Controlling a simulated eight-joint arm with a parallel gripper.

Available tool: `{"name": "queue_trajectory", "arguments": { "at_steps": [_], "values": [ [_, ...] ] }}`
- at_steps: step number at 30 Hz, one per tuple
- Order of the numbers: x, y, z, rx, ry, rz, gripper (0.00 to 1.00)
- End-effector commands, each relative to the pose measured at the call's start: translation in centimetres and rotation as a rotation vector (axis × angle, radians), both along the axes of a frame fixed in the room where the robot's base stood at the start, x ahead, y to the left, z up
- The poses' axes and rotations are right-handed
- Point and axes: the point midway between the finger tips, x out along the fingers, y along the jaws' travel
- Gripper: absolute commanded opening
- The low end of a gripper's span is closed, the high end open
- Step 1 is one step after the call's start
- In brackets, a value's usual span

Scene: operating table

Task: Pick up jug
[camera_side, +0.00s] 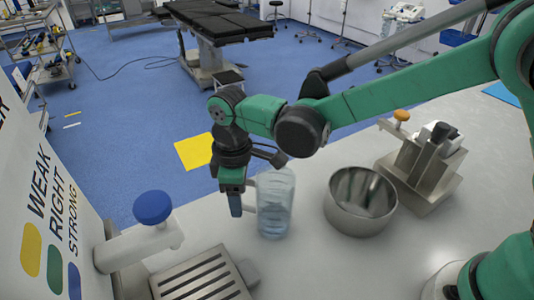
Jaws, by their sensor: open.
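The jug (276,204) is clear, bluish plastic and stands upright on the pale counter near the middle of the view. A light handle shows on its left side. My gripper (236,208) points down just left of the jug, beside the handle. It is open and low, close to the counter's height. I cannot tell whether a finger touches the handle, as the fingers overlap it in this view.
A steel bowl (361,201) stands right of the jug, with a metal dispenser (425,165) behind it. At the left are a blue-knobbed tap (153,208) and a slatted metal tray (202,277). The counter in front of the bowl is clear.

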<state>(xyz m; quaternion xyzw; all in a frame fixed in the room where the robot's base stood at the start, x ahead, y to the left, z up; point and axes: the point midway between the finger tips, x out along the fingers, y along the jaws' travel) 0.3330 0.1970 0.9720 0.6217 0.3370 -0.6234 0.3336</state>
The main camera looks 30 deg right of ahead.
Motion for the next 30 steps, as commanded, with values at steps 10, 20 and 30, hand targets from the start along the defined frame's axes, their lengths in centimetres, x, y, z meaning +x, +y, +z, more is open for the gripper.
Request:
{"name": "queue_trajectory", "arguments": {
  "at_steps": [10, 20, 30],
  "values": [
    [-0.02, 0.0, -0.31, 0.0, 0.0, 0.0, 0.38],
    [-0.02, 0.0, -0.3, 0.0, 0.0, 0.0, 0.0],
    [-0.02, 0.0, -0.29, 0.0, 0.0, 0.0, 0.0]
  ]
}}
